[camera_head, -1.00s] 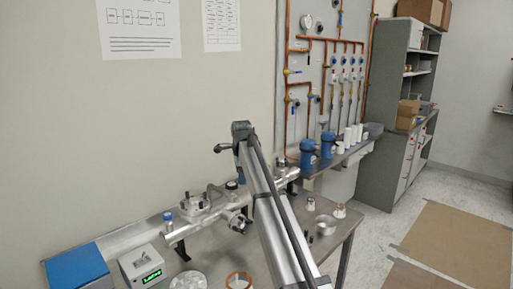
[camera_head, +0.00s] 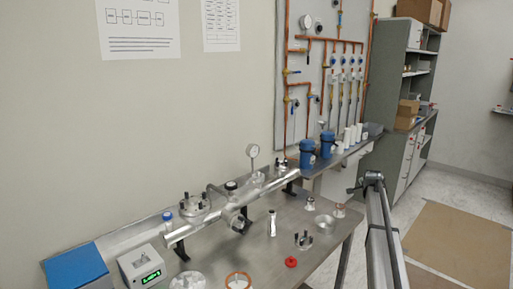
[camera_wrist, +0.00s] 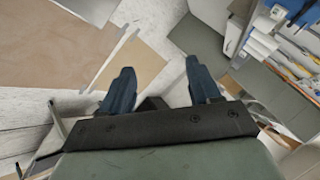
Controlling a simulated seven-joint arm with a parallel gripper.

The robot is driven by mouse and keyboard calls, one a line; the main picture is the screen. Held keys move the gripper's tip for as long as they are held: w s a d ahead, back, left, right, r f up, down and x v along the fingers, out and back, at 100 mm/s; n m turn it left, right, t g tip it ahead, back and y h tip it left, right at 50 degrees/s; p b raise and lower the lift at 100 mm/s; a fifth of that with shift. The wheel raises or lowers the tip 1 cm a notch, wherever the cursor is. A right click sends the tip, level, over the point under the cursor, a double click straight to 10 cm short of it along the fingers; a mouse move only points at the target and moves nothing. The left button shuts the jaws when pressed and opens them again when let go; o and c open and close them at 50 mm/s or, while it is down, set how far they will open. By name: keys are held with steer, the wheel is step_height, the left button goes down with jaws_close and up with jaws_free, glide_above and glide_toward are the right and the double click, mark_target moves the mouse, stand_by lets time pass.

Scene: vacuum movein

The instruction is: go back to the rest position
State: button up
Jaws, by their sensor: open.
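My gripper (camera_wrist: 163,90) shows in the wrist view with its two dark fingers spread apart and nothing between them. Beyond the fingers are the floor and a grey cabinet. In the head view my arm stands at the right, beyond the bench's right edge, and its fingertips cannot be made out there. The steel bench (camera_head: 250,258) carries a silver vacuum tube assembly (camera_head: 235,208) with a round gauge (camera_head: 252,151) standing on it. Nothing is held.
Small parts stand on the bench, among them a red ring (camera_head: 291,262), a metal cup (camera_head: 325,224) and a clamp (camera_head: 303,240). A controller box (camera_head: 141,268) with a green display is front left. Blue canisters (camera_head: 307,153) stand at the back. Brown floor mats (camera_head: 460,245) lie at right.

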steer(key=s+d+f+n, duration=0.1)
steer(key=s+d+f, duration=0.1)
steer(key=s+f, duration=0.35)
steer(key=s+d+f+n, duration=0.1)
steer(key=s+d+f, duration=0.1)
steer(key=f, duration=0.6)
steer(key=s+a+f+n+g+y, duration=0.1)
steer(key=s+a+f+n+g, duration=0.2)
steer(key=s+a+f, duration=0.95)
steer(key=s+a+f+n+g+y, duration=0.2)
steer(key=s+a+f+g, duration=0.2)
steer(key=s+a+f, duration=0.8)
steer(key=s+a+f+n+g, duration=0.1)
steer(key=s+a+f, duration=0.25)
steer(key=s, duration=0.45)
steer(key=s+a+f+n+g, duration=0.2)
steer(key=s+f, duration=0.3)
steer(key=s, duration=0.3)
steer(key=s+a+f+n+g, duration=0.15)
steer(key=s+f, duration=0.25)
steer(key=s, duration=0.4)
steer(key=s+a+n+g, duration=0.1)
steer(key=s+a+g, duration=0.1)
steer(key=s, duration=0.8)
steer(key=s+a+n+g, duration=0.1)
steer(key=s+a+n, duration=0.1)
steer(key=s, duration=0.9)
steer(key=shift+s+a+r+g+y, duration=0.15)
steer(key=shift+s+a+g+y, duration=0.15)
steer(key=shift+a, duration=0.45)
